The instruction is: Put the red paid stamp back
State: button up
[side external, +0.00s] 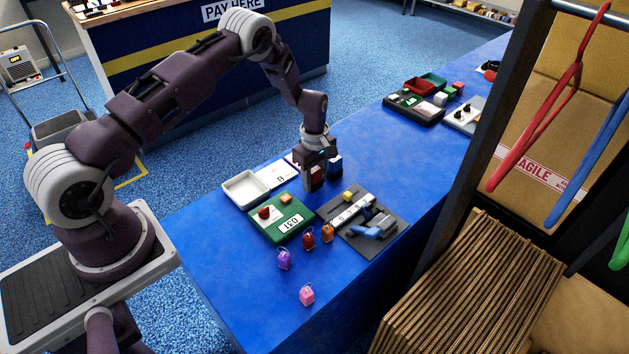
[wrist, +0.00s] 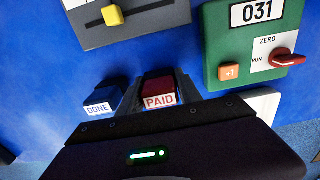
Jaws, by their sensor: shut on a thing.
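The red paid stamp (side external: 317,178) is between the fingers of my gripper (side external: 318,184) in the side external view, over the blue table. In the wrist view its red body and white PAID label (wrist: 158,101) show between the fingertips (wrist: 160,84). My gripper is shut on it and points down. I cannot tell whether the stamp touches what is beneath it. A blue DONE stamp (wrist: 103,98) stands beside it in the wrist view, apart from the fingers; it also shows right of my gripper in the side external view (side external: 336,166).
A white tray (side external: 229,182) and a white printed card (side external: 278,176) lie left of my gripper. A green counter box (side external: 266,229) reading 031 and a grey slider panel (side external: 397,228) are in front. Several small coloured tags, one pink (side external: 307,295), lie nearer.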

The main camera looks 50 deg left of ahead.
jog(key=shift+f, duration=0.35)
jog(key=shift+f, duration=0.1)
jog(key=o, duration=1.1)
jog(key=shift+c, duration=0.2)
